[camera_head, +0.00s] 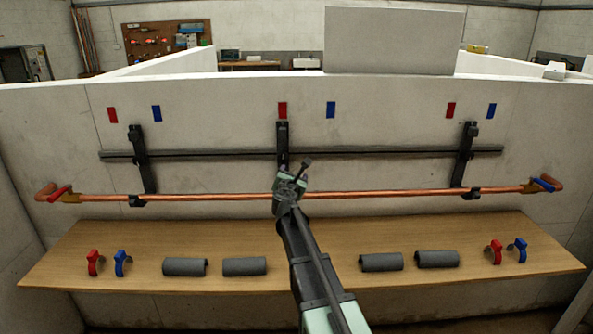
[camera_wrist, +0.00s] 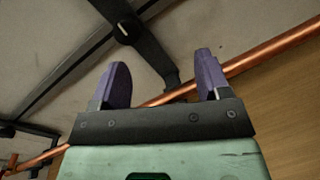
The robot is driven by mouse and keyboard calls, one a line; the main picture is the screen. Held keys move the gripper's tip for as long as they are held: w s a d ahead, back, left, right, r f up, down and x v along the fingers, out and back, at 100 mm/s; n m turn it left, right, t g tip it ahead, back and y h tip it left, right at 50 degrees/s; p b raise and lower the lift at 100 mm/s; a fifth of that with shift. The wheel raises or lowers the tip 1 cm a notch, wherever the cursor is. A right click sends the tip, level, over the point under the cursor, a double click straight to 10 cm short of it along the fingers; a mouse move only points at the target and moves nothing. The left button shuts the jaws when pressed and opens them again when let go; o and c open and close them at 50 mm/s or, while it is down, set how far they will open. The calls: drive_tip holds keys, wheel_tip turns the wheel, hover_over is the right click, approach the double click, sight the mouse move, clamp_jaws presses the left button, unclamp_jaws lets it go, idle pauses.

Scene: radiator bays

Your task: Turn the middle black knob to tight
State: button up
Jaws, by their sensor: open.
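The middle black bracket (camera_head: 283,135) stands on the white wall, its lower part hidden behind my gripper (camera_head: 289,181) in the head view. In the wrist view a round black knob (camera_wrist: 125,32) with a pale mark shows on a bracket at the top. My gripper (camera_wrist: 161,78) has two purple fingers, apart and empty. The copper pipe (camera_wrist: 270,50) crosses behind the fingers. The knob's setting cannot be read clearly.
Left bracket (camera_head: 140,165) and right bracket (camera_head: 464,155) hold the dark rail (camera_head: 380,152) and copper pipe (camera_head: 390,192). Below, the wooden shelf (camera_head: 320,262) carries grey pipe covers (camera_head: 185,267) and red and blue clips (camera_head: 94,262). Red and blue markers (camera_head: 282,110) sit above.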

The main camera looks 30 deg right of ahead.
sight(283, 159)
drive_tip(key=w+n, duration=0.2)
drive_tip(key=w, duration=0.1)
drive_tip(key=w+d+n+t+y, duration=0.1)
drive_tip(key=w+n, duration=0.1)
drive_tip(key=w, duration=0.2)
drive_tip(key=w+r+n+y, duration=0.1)
drive_tip(key=w+n, duration=0.1)
drive_tip(key=w, duration=0.2)
drive_tip(key=shift+w+d+t, duration=0.15)
drive_tip(key=shift+d+t, duration=0.2)
drive_tip(key=shift+t, duration=0.05)
drive_tip(key=c, duration=0.9)
drive_tip(key=shift+c, duration=0.2)
